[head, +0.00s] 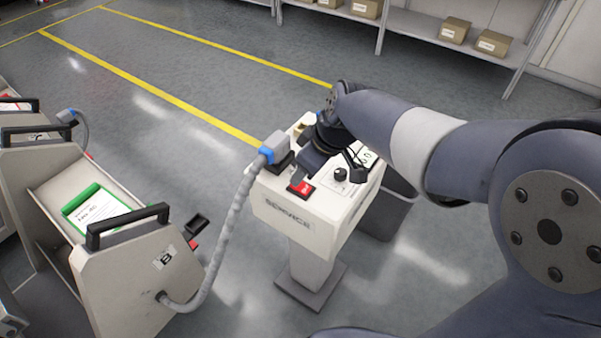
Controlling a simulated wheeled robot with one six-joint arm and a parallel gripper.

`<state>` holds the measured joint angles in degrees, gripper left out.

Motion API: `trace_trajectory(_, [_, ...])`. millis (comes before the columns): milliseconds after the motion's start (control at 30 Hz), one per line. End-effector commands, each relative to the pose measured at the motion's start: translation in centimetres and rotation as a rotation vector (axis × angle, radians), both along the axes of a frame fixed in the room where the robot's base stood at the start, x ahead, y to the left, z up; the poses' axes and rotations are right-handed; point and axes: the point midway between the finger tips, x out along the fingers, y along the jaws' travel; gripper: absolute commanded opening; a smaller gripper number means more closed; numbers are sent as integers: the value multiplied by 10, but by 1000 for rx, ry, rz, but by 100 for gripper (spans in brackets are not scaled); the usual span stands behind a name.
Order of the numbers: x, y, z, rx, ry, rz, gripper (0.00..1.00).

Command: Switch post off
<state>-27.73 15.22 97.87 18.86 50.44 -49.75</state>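The service post (285,215) stands in the middle of the head view, a pale box marked SERVICE on a pedestal. A red switch (301,188) shows on the near edge of its top; its position is too small to read. A black knob (340,174) is right of the switch, with a small display (368,158) behind, partly covered. A grey plug with a blue collar (272,148) sits at the post's left side, its cable running to a trolley. My gripper (314,160) is over the post top, just behind the red switch. Its fingertips are not clearly visible, and contact cannot be told.
Trolley B (140,270) stands at the lower left, joined to the post by the grey cable (227,230). Other trolleys are at the left edge. A shelf with boxes (410,22) is at the back. The floor behind the post is clear.

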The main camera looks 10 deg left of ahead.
Motion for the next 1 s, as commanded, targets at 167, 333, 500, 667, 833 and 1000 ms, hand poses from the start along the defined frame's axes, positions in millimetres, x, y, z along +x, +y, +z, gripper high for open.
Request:
trace_trajectory(167, [-5,-13,33,0,-3,-1,49])
trace_trajectory(333, [-7,-19,49,-1,-1,1,49])
trace_trajectory(500, [-8,-20,52,-1,0,0,49])
trace_trajectory(667, [-9,-20,52,-1,0,0,49])
trace_trajectory(833, [-8,-19,47,-1,2,0,49])
trace_trajectory(1000, [-5,-11,26,-3,4,1,49])
